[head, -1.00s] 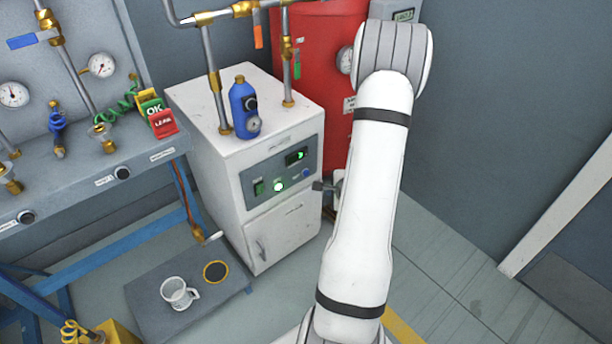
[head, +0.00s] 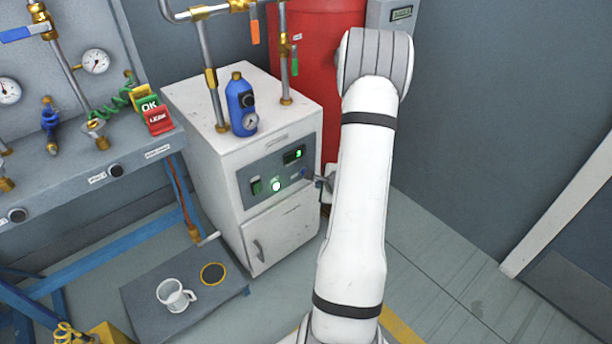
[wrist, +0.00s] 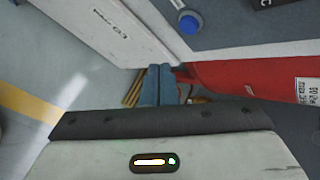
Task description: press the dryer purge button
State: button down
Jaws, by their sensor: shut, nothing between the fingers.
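The white dryer cabinet (head: 205,165) stands beside the bench with a dark control panel on its front. A round blue button (wrist: 190,22) shows on the panel in the wrist view; in the head view it is small and close beside my fingertips. My gripper (head: 314,177) is at the right end of the panel, just right of the button. In the wrist view my gripper's two bluish fingers (wrist: 157,72) are together and empty. Their tips appear below and left of the button, apart from it in the picture. The exact gap in depth cannot be told.
The panel also has a lit green-white button (head: 276,186), a green switch (head: 256,186) and a small display (head: 294,154). A red tank (head: 318,50) stands behind the cabinet. A mug (head: 174,295) sits on a low grey platform (head: 215,318). Floor at right is clear.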

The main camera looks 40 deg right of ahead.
jog(key=shift+w+a+p, duration=0.2)
jog(key=shift+w+p, duration=0.5)
jog(key=shift+w, duration=1.2)
jog(key=shift+w+r+p, duration=0.15)
jog(key=shift+w+p, duration=0.1)
jog(key=shift+p, duration=0.3)
jog(key=shift+w+p, duration=0.45)
jog(key=shift+w, duration=0.05)
dwell(0.9)
jog(key=shift+s, duration=0.1)
jog(key=shift+s+p, duration=0.5)
jog(key=shift+s, duration=0.2)
